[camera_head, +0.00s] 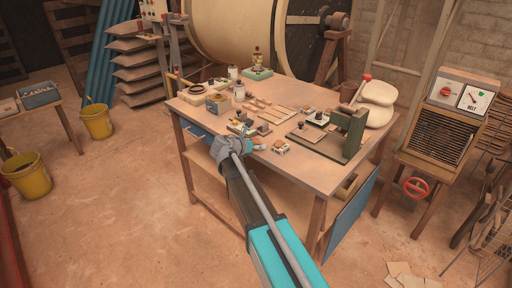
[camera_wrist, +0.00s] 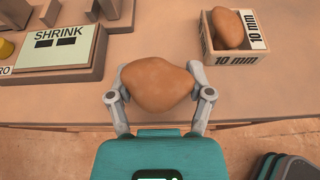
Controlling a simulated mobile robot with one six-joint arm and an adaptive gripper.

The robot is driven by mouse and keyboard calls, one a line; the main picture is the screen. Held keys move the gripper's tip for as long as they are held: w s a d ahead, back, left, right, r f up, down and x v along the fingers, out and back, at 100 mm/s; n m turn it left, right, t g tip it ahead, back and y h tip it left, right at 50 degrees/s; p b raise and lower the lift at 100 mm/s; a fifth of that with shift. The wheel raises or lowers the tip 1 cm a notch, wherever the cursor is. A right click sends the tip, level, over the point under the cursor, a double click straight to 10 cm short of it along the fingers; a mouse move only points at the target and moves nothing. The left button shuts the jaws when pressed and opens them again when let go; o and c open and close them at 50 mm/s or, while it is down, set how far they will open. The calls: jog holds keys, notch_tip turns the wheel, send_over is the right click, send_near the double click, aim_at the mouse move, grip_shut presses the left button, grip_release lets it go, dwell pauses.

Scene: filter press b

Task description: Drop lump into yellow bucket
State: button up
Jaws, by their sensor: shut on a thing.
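An orange-brown lump (camera_wrist: 157,86) is between the two fingers of my gripper (camera_wrist: 160,92) in the wrist view. The gripper is shut on it, over the front edge of the workbench. In the head view my gripper (camera_head: 240,145) is at the bench's near edge, and the lump is too small there to make out surely. One yellow bucket (camera_head: 97,121) stands on the floor at the left. A second yellow bucket (camera_head: 27,177) stands nearer at the far left, with dark contents. My gripper is well to the right of both buckets.
The workbench (camera_head: 205,122) carries several small tools and a green press (camera_head: 347,132). A box marked 10 mm (camera_wrist: 235,58) holds another lump (camera_wrist: 228,29). A SHRINK block (camera_wrist: 62,50) lies left of my gripper. The floor between bench and buckets is clear.

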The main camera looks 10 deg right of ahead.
jog(key=shift+f, duration=0.1)
jog(key=o, duration=1.2)
jog(key=shift+s+a+r, duration=0.1)
jog(key=shift+a+r, duration=0.1)
jog(key=shift+r, duration=0.1)
jog(key=p+v, duration=0.4)
jog(key=v, duration=0.7)
jog(key=shift+s+a+p, duration=0.2)
jog(key=shift+p, duration=0.1)
jog(key=shift+f, duration=0.1)
